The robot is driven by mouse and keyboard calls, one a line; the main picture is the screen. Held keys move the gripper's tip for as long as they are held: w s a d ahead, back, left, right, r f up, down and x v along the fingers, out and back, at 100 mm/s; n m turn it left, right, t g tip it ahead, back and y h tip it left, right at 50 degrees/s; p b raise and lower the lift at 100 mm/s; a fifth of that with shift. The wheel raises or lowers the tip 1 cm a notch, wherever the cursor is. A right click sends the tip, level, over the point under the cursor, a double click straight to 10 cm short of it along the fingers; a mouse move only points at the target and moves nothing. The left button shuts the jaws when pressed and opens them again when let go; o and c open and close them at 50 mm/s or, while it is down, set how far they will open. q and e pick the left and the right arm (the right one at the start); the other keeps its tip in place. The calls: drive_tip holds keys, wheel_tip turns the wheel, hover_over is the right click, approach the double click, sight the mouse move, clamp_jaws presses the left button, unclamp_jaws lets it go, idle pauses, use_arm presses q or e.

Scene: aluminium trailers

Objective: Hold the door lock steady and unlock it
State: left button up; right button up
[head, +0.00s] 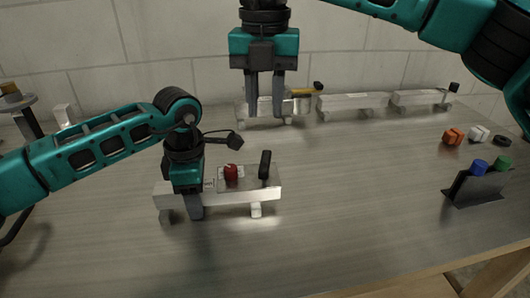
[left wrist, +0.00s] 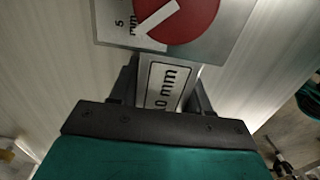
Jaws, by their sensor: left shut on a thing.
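The door lock (head: 240,197) is a pale aluminium profile standing on small feet on the table. It carries a plate with a red knob (head: 231,172) and an upright black handle (head: 265,165). My left gripper (head: 190,205) is shut on the left part of the profile. In the left wrist view, the red knob (left wrist: 190,18) with a white bar mark sits just beyond the jaws, and a "mm" label (left wrist: 163,86) shows between them.
Several more aluminium profiles (head: 352,101) stand in a row along the back by the wall. At right are an orange block (head: 452,136), a white block (head: 479,133), a black ring (head: 502,140) and a dark holder (head: 480,188) with blue and green pieces. The table's middle is clear.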

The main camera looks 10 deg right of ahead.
sight(265, 160)
wheel_tip(265, 160, down, 11)
drive_tip(key=shift+r, duration=0.15)
drive_tip(key=shift+c, duration=0.4)
clamp_jaws()
